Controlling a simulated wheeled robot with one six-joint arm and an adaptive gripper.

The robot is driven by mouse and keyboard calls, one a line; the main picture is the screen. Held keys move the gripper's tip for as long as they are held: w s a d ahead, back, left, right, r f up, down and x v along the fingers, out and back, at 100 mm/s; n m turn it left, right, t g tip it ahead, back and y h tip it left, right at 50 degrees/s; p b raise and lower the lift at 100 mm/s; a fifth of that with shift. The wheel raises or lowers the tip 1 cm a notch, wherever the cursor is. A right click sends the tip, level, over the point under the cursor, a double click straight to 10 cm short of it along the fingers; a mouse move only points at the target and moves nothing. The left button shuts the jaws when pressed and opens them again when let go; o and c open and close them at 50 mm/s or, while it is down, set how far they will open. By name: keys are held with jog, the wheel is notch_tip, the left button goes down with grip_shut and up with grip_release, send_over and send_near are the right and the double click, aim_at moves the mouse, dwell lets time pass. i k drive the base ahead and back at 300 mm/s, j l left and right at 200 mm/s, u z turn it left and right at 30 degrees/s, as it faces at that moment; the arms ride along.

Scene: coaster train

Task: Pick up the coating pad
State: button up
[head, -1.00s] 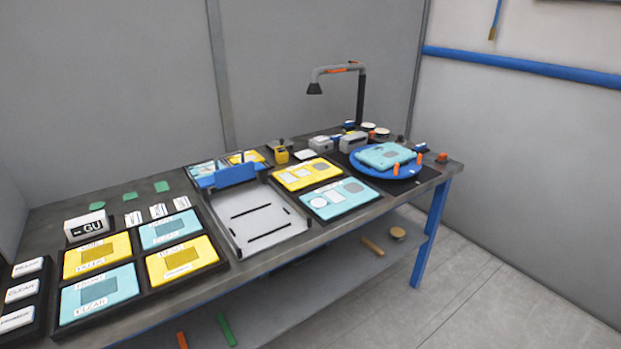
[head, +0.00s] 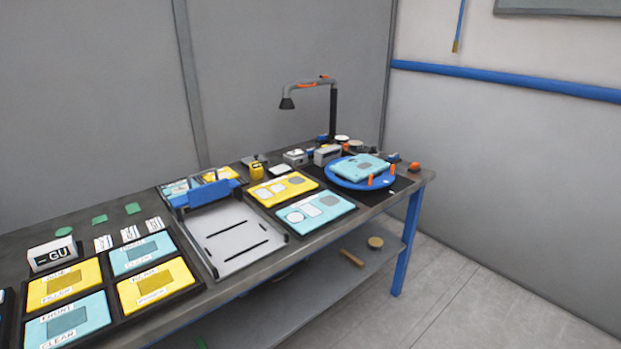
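I cannot tell for sure which thing is the coating pad. Small items stand at the far end of the workbench (head: 290,255): a yellow block (head: 257,172), pale grey blocks (head: 327,155), and round pale discs (head: 342,138). They are too small to identify. A light blue panel (head: 358,167) lies on a blue round turntable (head: 345,181) with orange posts. My gripper is not in view.
A white slotted tray (head: 232,240) with a blue bar (head: 207,193) sits mid-bench. Yellow and light blue panels (head: 320,209) lie in black frames. A lamp (head: 333,112) rises behind. The lower shelf holds a wooden bar (head: 352,258) and a round piece (head: 375,243). Floor at right is clear.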

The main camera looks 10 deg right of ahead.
aim_at(414, 168)
jog(key=i+j+z, duration=0.35)
jog(key=i, duration=0.2)
jog(key=i+j+z, duration=0.3)
jog(key=i, duration=0.25)
